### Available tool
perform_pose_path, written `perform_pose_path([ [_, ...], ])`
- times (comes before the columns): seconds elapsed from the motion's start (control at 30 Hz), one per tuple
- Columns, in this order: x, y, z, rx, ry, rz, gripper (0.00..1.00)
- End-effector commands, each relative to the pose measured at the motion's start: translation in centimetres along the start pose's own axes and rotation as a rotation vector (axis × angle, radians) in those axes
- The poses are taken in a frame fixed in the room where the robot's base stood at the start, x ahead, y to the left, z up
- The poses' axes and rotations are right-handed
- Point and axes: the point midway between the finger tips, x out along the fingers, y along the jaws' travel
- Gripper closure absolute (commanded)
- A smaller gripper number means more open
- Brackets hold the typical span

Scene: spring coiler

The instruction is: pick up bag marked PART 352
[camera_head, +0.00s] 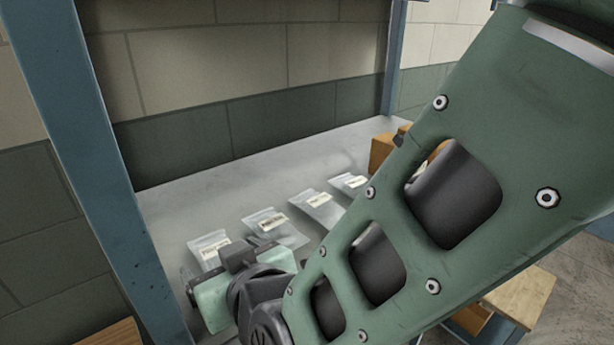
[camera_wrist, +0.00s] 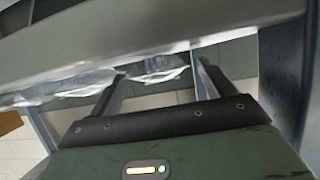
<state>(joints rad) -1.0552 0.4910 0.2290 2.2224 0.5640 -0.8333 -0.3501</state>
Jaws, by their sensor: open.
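Several clear plastic bags with white labels lie in a row on the grey shelf (camera_head: 295,160). They are a near-left bag (camera_head: 208,244), a second bag (camera_head: 270,224), a third bag (camera_head: 318,203) and a far bag (camera_head: 349,182). The label print is too small to read, so I cannot tell which is PART 352. My gripper is low beside the near-left bag, partly hidden by my wrist. In the wrist view, my gripper (camera_wrist: 162,70) is open, with one bag (camera_wrist: 160,74) showing beyond and between its fingertips. More bag plastic (camera_wrist: 62,88) shows to the left.
A blue upright post (camera_head: 105,165) stands close to my gripper on the left. An orange-brown box (camera_head: 381,150) sits at the shelf's far right, partly behind my arm. A brick wall backs the shelf. The shelf surface behind the bags is clear.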

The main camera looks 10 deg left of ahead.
Motion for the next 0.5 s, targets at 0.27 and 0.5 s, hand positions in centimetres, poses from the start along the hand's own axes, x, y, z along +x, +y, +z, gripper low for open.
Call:
perform_pose_path([
  [0.27, 1.6, 0.0, 0.0, 0.001, 0.001, -0.001, 0.18],
  [0.5, 1.6, 0.0, 0.0, 0.001, 0.001, 0.000, 0.38],
])
